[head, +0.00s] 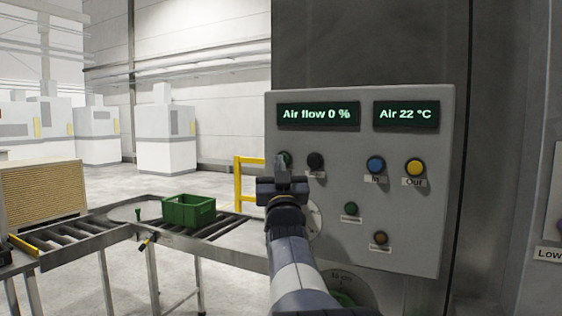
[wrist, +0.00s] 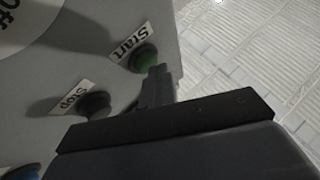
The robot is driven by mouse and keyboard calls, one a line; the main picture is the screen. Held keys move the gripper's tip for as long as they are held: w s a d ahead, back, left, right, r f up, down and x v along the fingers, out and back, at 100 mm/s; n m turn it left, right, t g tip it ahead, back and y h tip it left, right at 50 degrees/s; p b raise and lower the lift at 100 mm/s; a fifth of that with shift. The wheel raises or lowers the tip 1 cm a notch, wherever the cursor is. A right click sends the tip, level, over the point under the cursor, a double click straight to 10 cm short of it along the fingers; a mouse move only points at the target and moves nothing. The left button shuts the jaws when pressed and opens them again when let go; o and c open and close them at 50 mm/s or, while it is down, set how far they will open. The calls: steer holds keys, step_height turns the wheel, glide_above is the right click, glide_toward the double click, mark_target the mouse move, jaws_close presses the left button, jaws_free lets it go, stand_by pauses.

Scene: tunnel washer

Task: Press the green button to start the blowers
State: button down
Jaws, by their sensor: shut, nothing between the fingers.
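A grey control panel (head: 330,200) faces me, its displays reading "Air flow 0 %" (head: 318,115) and "Air 22 °C" (head: 406,115). The green button (head: 287,158) at its upper left is partly hidden behind my gripper (head: 280,160). In the wrist view the green button (wrist: 142,60) sits beside a "Start" label (wrist: 130,42). My shut, empty fingers (wrist: 157,72) are at its edge there; I cannot tell whether they touch it. The black button (head: 316,160), labelled "Stop" in the wrist view (wrist: 95,105), is just right of the green one.
Blue "In" (head: 376,165) and yellow "Out" (head: 415,167) buttons are further right on the panel. A small green button (head: 351,209) and an orange-brown one (head: 380,238) are lower. A roller conveyor (head: 225,226) with a green crate (head: 188,212) stands left. A yellow rail (head: 238,180) is behind.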

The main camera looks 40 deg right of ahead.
steer(key=shift+a+f, duration=0.1)
steer(key=shift+a, duration=0.05)
steer(key=shift+s+a+b, duration=0.35)
steer(key=shift+a+b, duration=0.35)
steer(key=shift+b, duration=0.1)
steer(key=a+b, duration=0.1)
steer(key=s+a+b, duration=0.1)
steer(key=a, duration=0.1)
steer(key=s+a+b, duration=0.1)
steer(key=shift+a, duration=0.3)
steer(key=shift+d, duration=0.1)
stand_by(0.5)
